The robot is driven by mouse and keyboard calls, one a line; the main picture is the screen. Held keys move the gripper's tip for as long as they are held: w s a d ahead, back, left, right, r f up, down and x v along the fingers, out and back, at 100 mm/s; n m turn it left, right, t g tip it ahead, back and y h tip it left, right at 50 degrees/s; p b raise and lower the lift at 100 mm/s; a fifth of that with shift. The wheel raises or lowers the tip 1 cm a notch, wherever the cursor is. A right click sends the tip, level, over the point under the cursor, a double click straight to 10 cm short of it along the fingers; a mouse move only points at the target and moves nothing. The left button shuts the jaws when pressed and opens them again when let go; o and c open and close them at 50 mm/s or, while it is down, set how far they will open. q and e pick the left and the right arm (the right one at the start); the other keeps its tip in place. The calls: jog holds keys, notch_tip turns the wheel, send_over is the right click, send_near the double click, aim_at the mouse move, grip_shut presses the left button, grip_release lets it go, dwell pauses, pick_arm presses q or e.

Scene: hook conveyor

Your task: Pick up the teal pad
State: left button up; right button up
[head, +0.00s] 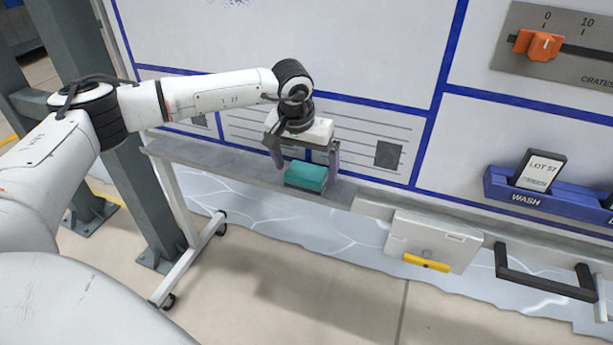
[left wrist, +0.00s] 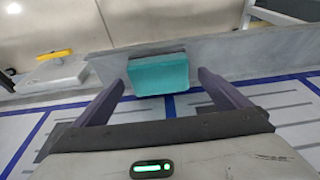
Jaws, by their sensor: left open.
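The teal pad (head: 307,175) is a small block with a darker side. It sits on the grey ledge (head: 232,168) along the bottom of the whiteboard. My left gripper (head: 305,165) is open just above the pad, pointing down, with one finger to each side of it. In the left wrist view the pad (left wrist: 158,74) shows ahead, between the lines of the two open fingers (left wrist: 162,85). I cannot tell whether either finger reaches down beside it. Nothing is between the fingers' inner faces that I can see touching. My right gripper is in neither view.
The whiteboard (head: 290,40) stands right behind the ledge. To the right are a pale box with a yellow handle (head: 427,263), a dark bar handle (head: 540,283), and a blue WASH bin (head: 510,193) holding a LOT 57 card (head: 540,170). An orange slider (head: 538,45) is upper right.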

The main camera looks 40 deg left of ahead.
aim_at(305, 173)
pick_arm(q)
jog(key=shift+f, duration=0.15)
jog(key=c, duration=1.1)
jog(key=shift+c, duration=0.3)
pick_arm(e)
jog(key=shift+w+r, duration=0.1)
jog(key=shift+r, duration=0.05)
pick_arm(q)
jog(key=shift+r, duration=0.3)
jog(key=v, duration=0.3)
jog(key=w+v, duration=0.1)
jog(key=v, duration=0.2)
jog(key=shift+w+a+r, duration=0.1)
jog(key=shift+r, duration=0.45)
jog(key=s+d+b, duration=0.3)
jog(key=s+d, duration=0.1)
jog(key=s, duration=1.5)
jog(key=shift+d+f, duration=0.2)
jog(key=shift+d, duration=0.05)
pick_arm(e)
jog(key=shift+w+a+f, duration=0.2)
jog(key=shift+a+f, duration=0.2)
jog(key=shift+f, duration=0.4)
